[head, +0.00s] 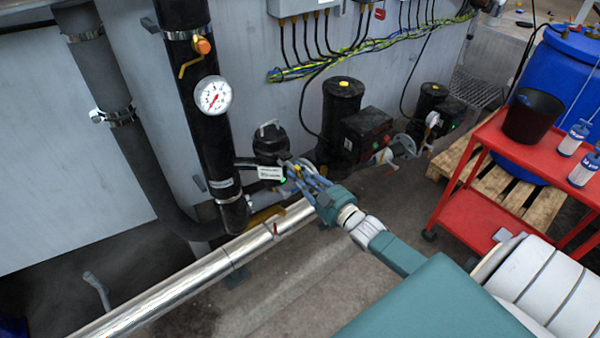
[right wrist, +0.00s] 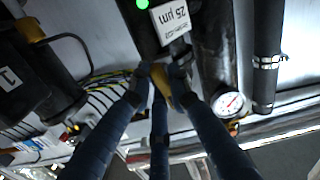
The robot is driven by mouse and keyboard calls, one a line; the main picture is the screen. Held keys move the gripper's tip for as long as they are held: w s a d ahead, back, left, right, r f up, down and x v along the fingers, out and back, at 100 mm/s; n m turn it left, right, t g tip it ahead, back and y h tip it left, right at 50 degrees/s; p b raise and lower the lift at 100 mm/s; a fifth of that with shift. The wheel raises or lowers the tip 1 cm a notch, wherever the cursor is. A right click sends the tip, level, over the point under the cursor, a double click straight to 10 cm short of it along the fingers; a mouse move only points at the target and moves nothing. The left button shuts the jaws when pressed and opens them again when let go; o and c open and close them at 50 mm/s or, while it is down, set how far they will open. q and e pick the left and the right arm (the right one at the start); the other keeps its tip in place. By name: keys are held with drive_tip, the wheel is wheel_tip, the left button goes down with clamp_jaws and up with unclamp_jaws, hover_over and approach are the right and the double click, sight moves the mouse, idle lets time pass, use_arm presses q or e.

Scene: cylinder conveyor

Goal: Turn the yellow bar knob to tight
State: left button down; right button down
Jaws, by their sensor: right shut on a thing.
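My right gripper (head: 300,172) is at the small black filter housing (head: 270,145) beside the black vertical pipe. In the right wrist view my right gripper (right wrist: 165,74) has its blue fingers shut on a yellow bar knob (right wrist: 161,82), just by a white label reading 25 µm (right wrist: 170,18). The knob is partly covered by the fingers; in the head view I cannot make it out behind them. My left gripper is not in view.
A pressure gauge (head: 213,95) and an orange-yellow valve handle (head: 190,63) are on the pipe. A shiny horizontal pipe (head: 190,276) runs below my gripper. Black pump units (head: 342,110) stand to the right, then a red cart (head: 530,150) with a black bucket (head: 533,116).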

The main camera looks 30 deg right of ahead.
drive_tip(key=shift+f, duration=0.1)
idle(0.5)
drive_tip(key=c, duration=1.6)
unclamp_jaws()
drive_tip(key=s, duration=0.8)
drive_tip(key=s+d, duration=0.1)
drive_tip(key=s, duration=0.3)
